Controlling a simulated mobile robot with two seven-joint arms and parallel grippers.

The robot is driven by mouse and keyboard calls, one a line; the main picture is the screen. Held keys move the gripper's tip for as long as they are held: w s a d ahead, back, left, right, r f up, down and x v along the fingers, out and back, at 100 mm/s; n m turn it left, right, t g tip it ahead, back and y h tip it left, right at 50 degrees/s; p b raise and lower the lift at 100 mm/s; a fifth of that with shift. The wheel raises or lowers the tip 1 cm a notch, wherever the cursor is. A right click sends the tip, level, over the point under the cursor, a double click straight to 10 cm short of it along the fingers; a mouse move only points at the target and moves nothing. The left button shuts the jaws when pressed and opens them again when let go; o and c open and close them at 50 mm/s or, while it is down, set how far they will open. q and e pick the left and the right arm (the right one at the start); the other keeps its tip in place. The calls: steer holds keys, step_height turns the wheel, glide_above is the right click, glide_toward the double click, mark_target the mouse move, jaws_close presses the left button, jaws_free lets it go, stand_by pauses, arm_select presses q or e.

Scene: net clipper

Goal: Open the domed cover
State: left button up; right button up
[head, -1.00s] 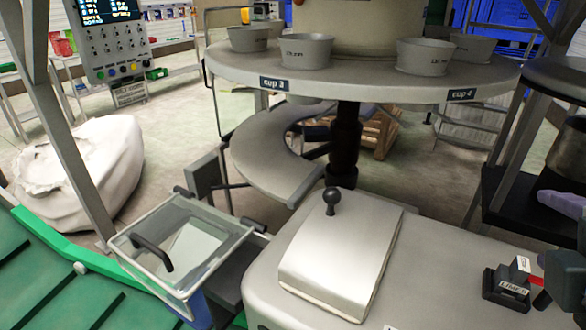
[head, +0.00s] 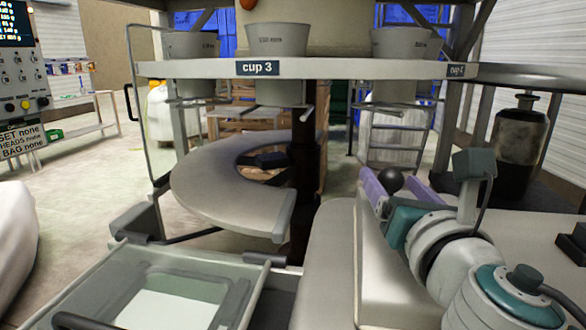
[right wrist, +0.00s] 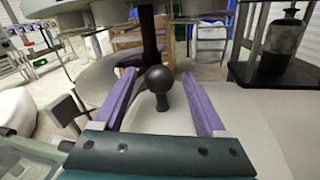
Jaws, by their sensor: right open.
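The cover (head: 388,265) is a pale, box-like lid on the grey machine body. A dark ball knob (head: 391,180) stands on it. My right gripper (head: 385,188) reaches in from the right over the cover, its purple fingers beside the knob and partly hiding it. In the right wrist view the knob (right wrist: 159,82) stands upright between the two open purple fingers (right wrist: 158,90), with a gap on each side. The cover looks closed. My left gripper is not in view.
A clear-lidded box (head: 150,285) with a dark handle stands left of the machine body. A round table (head: 350,68) with several cups hangs above and behind. A curved grey shelf (head: 225,190) lies below it. A dark bottle (head: 517,140) stands at the right.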

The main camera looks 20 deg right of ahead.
steer(key=x, duration=0.4)
steer(key=shift+w, duration=0.1)
jaws_close()
stand_by(0.5)
stand_by(0.9)
